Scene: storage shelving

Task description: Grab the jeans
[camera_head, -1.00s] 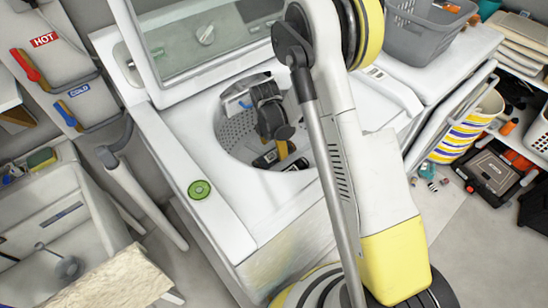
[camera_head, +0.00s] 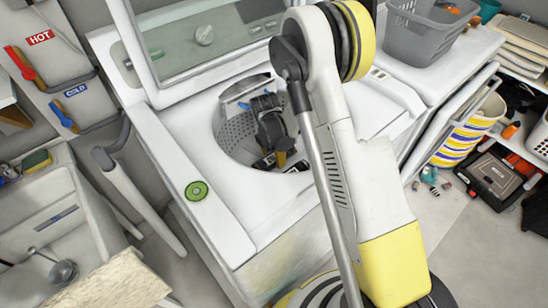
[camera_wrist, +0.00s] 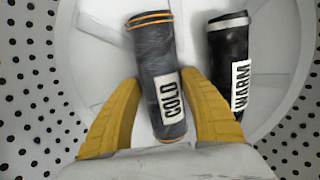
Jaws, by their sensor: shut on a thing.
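A rolled grey denim-like bundle (camera_wrist: 157,62), taken as the jeans, has orange bands and a white COLD label. In the wrist view it lies between the yellow fingers of my gripper (camera_wrist: 160,84), which are shut on it from both sides. A darker roll (camera_wrist: 228,60) with a white band and a WARM label lies just to its right, outside the fingers. In the head view my gripper (camera_head: 282,158) reaches down inside the washer drum (camera_head: 232,130). There the rolls are small and partly hidden by the gripper and the drum rim.
The open-top washer (camera_head: 220,210) has its lid (camera_head: 200,50) raised behind the opening. The perforated drum wall surrounds the gripper closely. A grey basket (camera_head: 425,45) stands on the machine at right. A sink (camera_head: 50,230) is at left. A striped bin (camera_head: 468,130) stands at right.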

